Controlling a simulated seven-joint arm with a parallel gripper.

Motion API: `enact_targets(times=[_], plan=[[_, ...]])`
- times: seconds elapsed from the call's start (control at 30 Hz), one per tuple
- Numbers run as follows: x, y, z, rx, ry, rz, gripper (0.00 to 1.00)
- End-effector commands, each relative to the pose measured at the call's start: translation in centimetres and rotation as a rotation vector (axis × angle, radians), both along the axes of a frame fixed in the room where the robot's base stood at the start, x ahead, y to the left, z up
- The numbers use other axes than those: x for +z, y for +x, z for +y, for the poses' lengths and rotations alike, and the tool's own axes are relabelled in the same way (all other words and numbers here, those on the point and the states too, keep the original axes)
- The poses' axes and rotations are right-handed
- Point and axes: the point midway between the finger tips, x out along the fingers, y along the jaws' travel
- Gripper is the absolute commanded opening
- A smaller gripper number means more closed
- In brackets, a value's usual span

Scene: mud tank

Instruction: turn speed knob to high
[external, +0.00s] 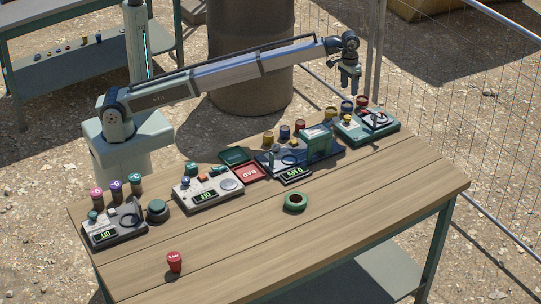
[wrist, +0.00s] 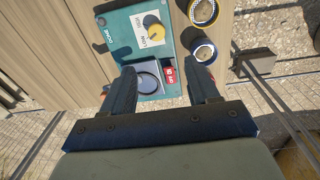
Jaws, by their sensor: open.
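The speed knob is a yellow-topped round knob (wrist: 153,24) on a teal device (wrist: 124,30) at the top of the wrist view. A white label beside the knob appears to read "LOW". The knob's exact pointer direction is too small to tell. In the external view the teal device (external: 386,130) stands at the far right end of the table. My gripper (external: 349,84) hangs above and behind that device, pointing down. In the wrist view my gripper (wrist: 162,74) is open and empty, with its fingers apart over the device's round plate (wrist: 148,84); the knob lies beyond the fingertips.
Two lidded jars (wrist: 203,12) (wrist: 203,52) stand close beside the device. A small red display (wrist: 169,77) sits by the round plate. Other devices, including a dark blue one (external: 329,160), and a green ring (external: 295,202) are on the table. The front of the table is mostly clear.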

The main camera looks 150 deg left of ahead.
Motion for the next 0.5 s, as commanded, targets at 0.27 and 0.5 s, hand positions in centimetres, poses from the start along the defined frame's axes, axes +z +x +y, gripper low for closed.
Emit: enact_targets(times=[0.27, 0.5], plan=[[0.1, 1.1, -0.8, 0.035, -0.015, 0.045, 0.6], [-3.6, 1.0, -0.8, 0.033, -0.015, 0.044, 0.6]])
